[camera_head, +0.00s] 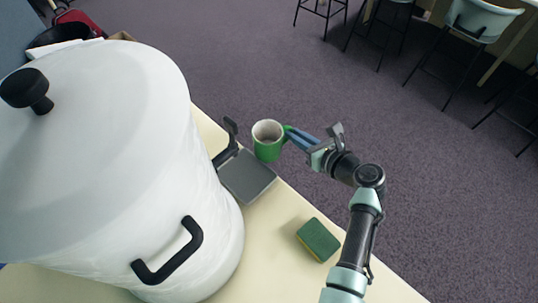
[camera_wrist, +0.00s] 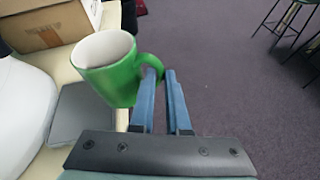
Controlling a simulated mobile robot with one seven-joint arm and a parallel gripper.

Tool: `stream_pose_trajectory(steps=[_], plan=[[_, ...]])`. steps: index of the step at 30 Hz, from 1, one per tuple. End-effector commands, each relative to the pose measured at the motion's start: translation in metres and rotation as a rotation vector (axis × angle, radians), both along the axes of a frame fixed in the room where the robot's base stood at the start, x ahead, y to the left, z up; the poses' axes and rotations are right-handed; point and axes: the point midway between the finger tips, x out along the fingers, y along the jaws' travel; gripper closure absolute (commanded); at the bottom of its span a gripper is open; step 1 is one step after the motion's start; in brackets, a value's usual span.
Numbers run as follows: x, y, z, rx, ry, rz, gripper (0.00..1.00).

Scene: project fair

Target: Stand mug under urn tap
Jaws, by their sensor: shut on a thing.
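A green mug (camera_head: 266,148) with a pale inside is held by its handle in my gripper (camera_head: 291,136). In the wrist view the mug (camera_wrist: 112,78) is close to upright, left of the blue fingers (camera_wrist: 162,88), which are shut on its handle. The large white urn (camera_head: 100,160) stands on the table at the left. Its black tap (camera_head: 228,140) juts out toward the mug, with a grey drip tray (camera_head: 246,177) below it. The mug is just right of the tap and appears to be above the far table edge. The exact gap between mug and tap cannot be told.
A green sponge (camera_head: 318,240) lies on the cream table (camera_head: 272,262) near my arm. A cardboard box (camera_wrist: 48,24) shows beyond the mug in the wrist view. Stools and chairs (camera_head: 468,28) stand far off on open purple carpet.

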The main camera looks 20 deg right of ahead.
Motion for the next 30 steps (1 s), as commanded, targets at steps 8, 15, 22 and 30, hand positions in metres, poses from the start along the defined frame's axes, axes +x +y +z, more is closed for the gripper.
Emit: stream_pose_trajectory(steps=[8, 15, 22, 30], plan=[[-0.019, 0.046, 0.003, 0.001, -0.001, 0.001, 1.0], [-0.028, 0.068, 0.003, 0.002, -0.001, 0.002, 1.0], [-0.036, 0.087, -0.011, 0.002, -0.002, -0.001, 1.0], [-0.035, 0.087, -0.014, 0.0, -0.003, 0.0, 1.0]])
